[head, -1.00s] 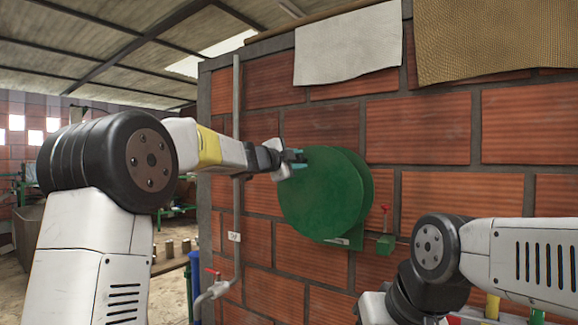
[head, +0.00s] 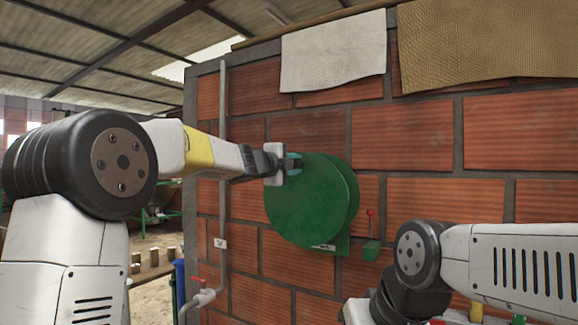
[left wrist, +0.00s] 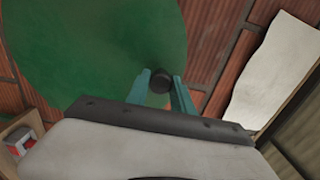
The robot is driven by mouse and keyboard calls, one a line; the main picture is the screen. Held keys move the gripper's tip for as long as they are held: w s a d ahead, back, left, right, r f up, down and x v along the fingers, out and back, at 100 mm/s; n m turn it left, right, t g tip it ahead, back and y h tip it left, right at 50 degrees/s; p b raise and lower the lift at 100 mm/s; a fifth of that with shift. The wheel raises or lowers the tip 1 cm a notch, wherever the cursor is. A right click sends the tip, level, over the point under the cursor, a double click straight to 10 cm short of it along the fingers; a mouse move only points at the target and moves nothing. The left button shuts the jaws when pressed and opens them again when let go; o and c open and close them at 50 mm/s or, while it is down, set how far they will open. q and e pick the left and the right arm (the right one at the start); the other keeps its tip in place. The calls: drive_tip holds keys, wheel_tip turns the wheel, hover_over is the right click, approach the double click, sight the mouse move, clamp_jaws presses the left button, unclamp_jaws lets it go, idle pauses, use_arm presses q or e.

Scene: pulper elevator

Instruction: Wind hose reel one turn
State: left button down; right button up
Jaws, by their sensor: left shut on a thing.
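The green hose reel (head: 312,205) is mounted on the brick wall, its round flat face turned toward my left side. It also fills the upper left of the left wrist view (left wrist: 95,50). My left gripper (head: 294,163) is at the upper part of the reel's face. In the left wrist view its teal fingers (left wrist: 162,84) are shut on a dark round crank knob (left wrist: 160,79) near the reel's edge. The rest of the handle is hidden. My right arm shows at the lower right, but its gripper is out of view.
A grey pipe (head: 223,130) runs up the wall left of the reel, with a red-handled tap (head: 203,293) below. A small green box with a red lever (head: 371,240) sits right of the reel. Cloths (head: 335,50) hang above.

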use_arm(q)
drive_tip(key=shift+d, duration=0.1)
drive_tip(key=c, duration=1.1)
unclamp_jaws()
drive_tip(key=shift+s, duration=0.1)
drive_tip(key=v, duration=0.7)
drive_tip(key=shift+s+a, duration=0.25)
drive_tip(key=shift+a, duration=0.05)
